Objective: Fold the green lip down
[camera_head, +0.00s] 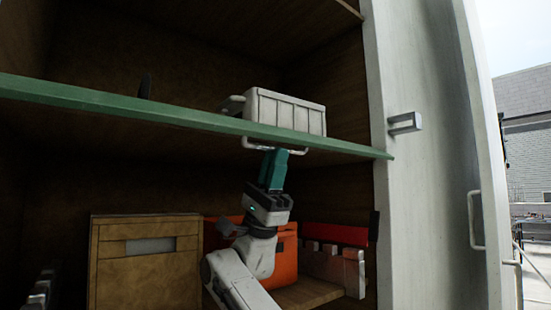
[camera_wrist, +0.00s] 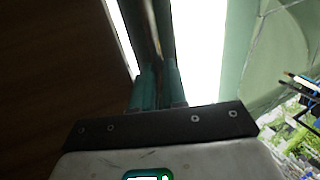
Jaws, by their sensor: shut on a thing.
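The green lip (camera_head: 180,117) is a long narrow strip running across the open wooden compartment, sloping down to the right. It stands roughly level, with its edge facing me. A pale bar handle (camera_head: 302,150) hangs under the lip, right of the middle. My gripper (camera_head: 276,151) reaches up from below with its teal fingers at this handle, and is shut on it. In the wrist view, the fingers of my gripper (camera_wrist: 158,70) are close together around a thin bar. The fingers hide part of the handle.
A white ribbed crate (camera_head: 285,110) stands above the lip. Below are a brown box (camera_head: 145,255), an orange case (camera_head: 284,262) and a red-topped grey item (camera_head: 335,262). A pale door or side panel (camera_head: 425,190) with handles bounds the right side.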

